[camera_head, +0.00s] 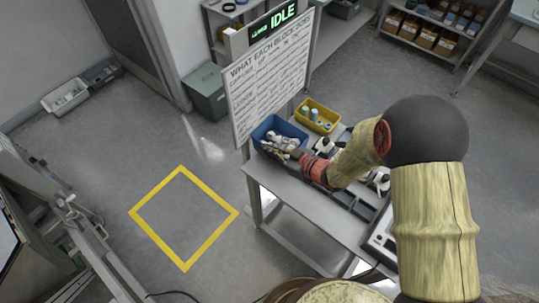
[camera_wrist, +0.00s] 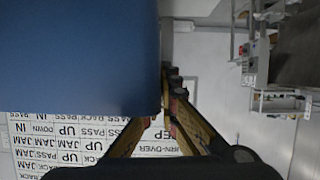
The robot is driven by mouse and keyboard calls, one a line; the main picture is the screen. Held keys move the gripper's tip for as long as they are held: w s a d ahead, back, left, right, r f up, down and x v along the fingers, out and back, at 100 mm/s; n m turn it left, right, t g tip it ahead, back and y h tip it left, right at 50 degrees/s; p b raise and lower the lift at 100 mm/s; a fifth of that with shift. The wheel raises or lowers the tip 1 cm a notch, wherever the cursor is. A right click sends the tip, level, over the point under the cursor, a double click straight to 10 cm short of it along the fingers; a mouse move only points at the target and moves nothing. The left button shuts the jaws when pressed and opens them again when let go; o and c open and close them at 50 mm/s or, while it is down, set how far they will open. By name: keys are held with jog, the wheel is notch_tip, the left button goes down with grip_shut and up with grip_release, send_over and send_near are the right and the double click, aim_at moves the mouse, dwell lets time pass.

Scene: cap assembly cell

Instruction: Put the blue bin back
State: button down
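The blue bin (camera_head: 268,132) is at the far left corner of the bench, beside the sign board, with small pale and dark pieces showing in it or in front of it. My gripper (camera_head: 283,148) reaches to its near side. In the wrist view the blue bin (camera_wrist: 80,55) fills the upper left, very near the camera. The fingers of my gripper (camera_wrist: 166,95) come close together at the bin's right edge, and the bin hides part of one finger. They look shut on its wall, though the contact itself is hidden.
A yellow bin (camera_head: 327,108) with pale items stands right behind the blue bin. The white sign board (camera_head: 268,82) rises close beside it. Several small parts lie on the grey bench (camera_head: 305,200). A yellow square (camera_head: 183,218) marks clear floor at left. Stocked shelves (camera_head: 432,28) stand at the back.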

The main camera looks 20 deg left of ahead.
aim_at(261, 151)
jog(key=shift+f+b, duration=0.5)
jog(key=shift+f, duration=1.2)
jog(key=shift+f, duration=0.2)
jog(key=c, duration=2)
grip_release()
jog(key=shift+c, duration=0.2)
jog(key=shift+r, duration=0.25)
jog(key=p+v, duration=0.2)
jog(key=v, duration=1)
